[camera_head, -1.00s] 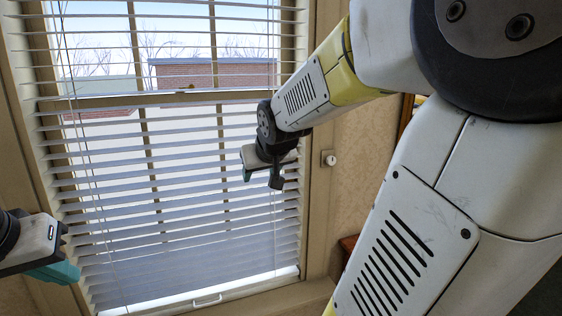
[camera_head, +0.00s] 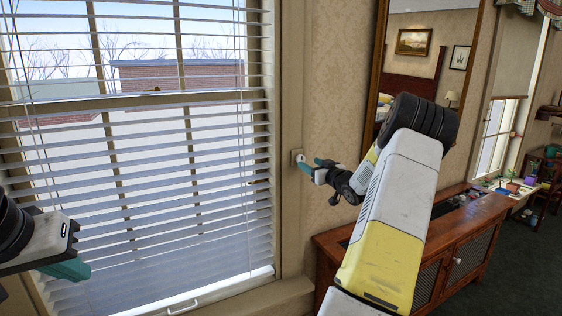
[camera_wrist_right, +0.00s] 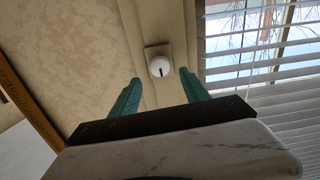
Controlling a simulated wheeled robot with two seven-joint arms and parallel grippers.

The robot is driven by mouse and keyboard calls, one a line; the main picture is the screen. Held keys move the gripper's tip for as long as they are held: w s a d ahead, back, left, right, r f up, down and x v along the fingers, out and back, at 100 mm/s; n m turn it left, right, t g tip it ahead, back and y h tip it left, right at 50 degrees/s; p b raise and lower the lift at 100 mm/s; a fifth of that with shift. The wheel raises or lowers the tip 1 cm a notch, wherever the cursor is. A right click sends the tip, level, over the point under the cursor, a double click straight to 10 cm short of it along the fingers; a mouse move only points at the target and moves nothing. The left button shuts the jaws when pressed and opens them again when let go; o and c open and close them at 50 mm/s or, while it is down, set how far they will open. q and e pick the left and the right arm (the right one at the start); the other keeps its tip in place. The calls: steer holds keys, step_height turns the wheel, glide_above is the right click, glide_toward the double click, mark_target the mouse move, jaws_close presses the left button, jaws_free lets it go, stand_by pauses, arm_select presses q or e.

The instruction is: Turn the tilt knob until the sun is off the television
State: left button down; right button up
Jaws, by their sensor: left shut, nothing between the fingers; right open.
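The tilt knob (camera_wrist_right: 160,67) is a round white dial with a dark mark, on a square plate on the window frame. In the head view the knob (camera_head: 299,157) is at the window's right edge, partly hidden by my right gripper. My right gripper (camera_head: 312,165) is open, its teal fingers pointing at the knob. In the right wrist view the fingers of the right gripper (camera_wrist_right: 158,85) lie either side below the knob, apart from it. My left gripper (camera_head: 75,268) is shut and empty at the lower left. The blind slats (camera_head: 150,187) are open, with outdoors visible between them. No television is in view.
A wooden cabinet (camera_head: 440,254) stands below a wood-framed mirror (camera_head: 425,75). Potted plants (camera_head: 513,187) sit near a second window. Blind cords hang in front of the slats.

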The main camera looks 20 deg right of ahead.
mark_target(302, 159)
steer(key=w, duration=0.5)
steer(key=shift+w+a, duration=0.25)
steer(key=shift+w, duration=0.15)
